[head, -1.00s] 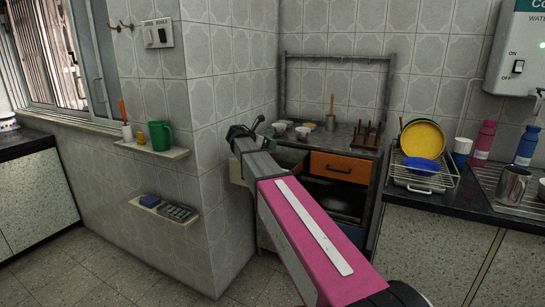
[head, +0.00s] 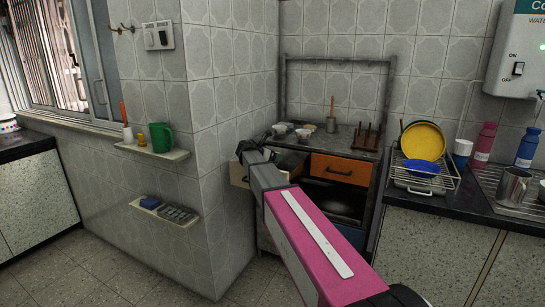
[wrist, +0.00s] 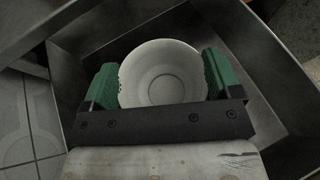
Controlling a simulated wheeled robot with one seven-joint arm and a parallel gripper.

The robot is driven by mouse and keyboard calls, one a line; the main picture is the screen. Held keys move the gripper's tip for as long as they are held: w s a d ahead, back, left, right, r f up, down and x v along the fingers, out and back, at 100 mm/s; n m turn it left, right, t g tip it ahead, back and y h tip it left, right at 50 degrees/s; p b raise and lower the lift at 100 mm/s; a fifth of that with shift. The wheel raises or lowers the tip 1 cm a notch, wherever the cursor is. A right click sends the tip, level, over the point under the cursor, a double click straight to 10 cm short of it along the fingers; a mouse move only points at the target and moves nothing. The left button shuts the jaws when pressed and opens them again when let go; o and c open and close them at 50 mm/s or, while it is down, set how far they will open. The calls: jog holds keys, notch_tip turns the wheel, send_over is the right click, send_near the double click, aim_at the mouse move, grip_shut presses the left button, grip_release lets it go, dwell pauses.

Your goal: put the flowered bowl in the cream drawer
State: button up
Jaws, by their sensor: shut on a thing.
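The flowered bowl (wrist: 162,72) shows pale and from above in the wrist view; its flowers are not clear there. My gripper (wrist: 161,80) is shut on it, with a green finger at each side of the rim. The cream drawer (head: 238,174) is pulled open at the left of the cabinet in the head view. Its grey walls (wrist: 272,65) surround the bowl in the wrist view. I cannot tell whether the bowl touches the drawer floor. In the head view my gripper (head: 249,150) is at the drawer, and the bowl is hidden behind my arm.
Several other bowls (head: 279,129) stand on the cabinet top above the drawer. The orange drawer (head: 338,169) beside it is shut. The tiled wall corner (head: 212,200) is close on the left, with a shelf (head: 158,151) holding a green mug (head: 159,138).

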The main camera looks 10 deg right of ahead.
jog(key=shift+f, duration=0.6)
jog(key=o, duration=0.8)
jog(key=shift+c, duration=0.2)
jog(key=shift+r, duration=0.25)
jog(key=v, duration=1.2)
jog(key=shift+r, duration=0.35)
